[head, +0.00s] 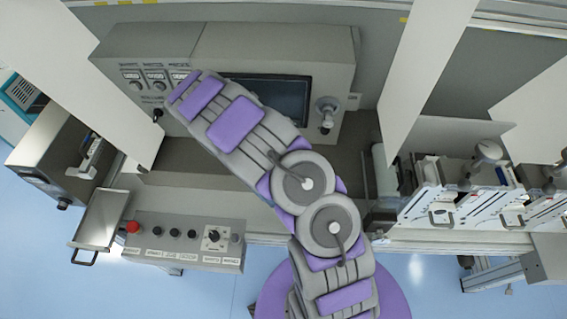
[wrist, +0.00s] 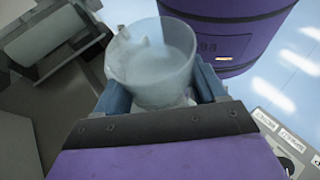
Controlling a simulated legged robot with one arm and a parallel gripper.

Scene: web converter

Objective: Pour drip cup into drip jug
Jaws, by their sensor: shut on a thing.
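My gripper (wrist: 162,92) is shut on a translucent, whitish cup (wrist: 150,62) in the wrist view, with one blue-grey finger on each side. The cup's open rim faces the camera. Something pale shows inside it, but I cannot tell whether it is liquid. In the head view my arm stretches from the bottom toward the upper left, and the gripper and cup cannot be made out there. I cannot make out a drip jug in either view.
A control panel with a red button (head: 133,227) and knobs stands at lower left, beside a metal tray (head: 106,216). A grey cabinet (head: 140,45) with a dark screen (head: 285,98) is behind my arm. White panels (head: 428,65) stand upright nearby. A pale roller (wrist: 52,38) is at upper left in the wrist view.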

